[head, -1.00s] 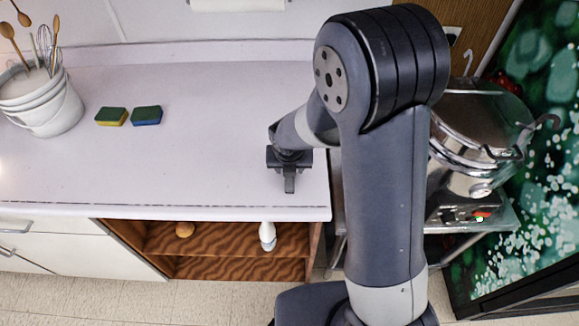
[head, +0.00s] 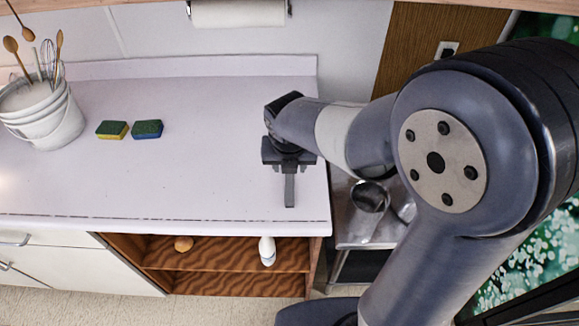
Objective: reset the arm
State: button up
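My gripper (head: 289,190) hangs over the right end of the white counter (head: 200,185), pointing down and toward the front edge. I see it edge-on, so the gap between its fingers does not show. No object shows at its tip. My arm reaches in from the right side of the picture and hides part of what stands to the right of the counter.
Two sponges, one green and yellow (head: 112,130) and one green and blue (head: 147,129), lie left of my gripper. A white bucket (head: 45,118) holds utensils. Below are a shelf (head: 220,260) with a white bottle (head: 267,251), and a metal cart (head: 355,226). The counter's middle is clear.

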aim_at(289, 184)
jog(key=shift+f, duration=0.1)
jog(key=x, duration=1.2)
dwell(0.5)
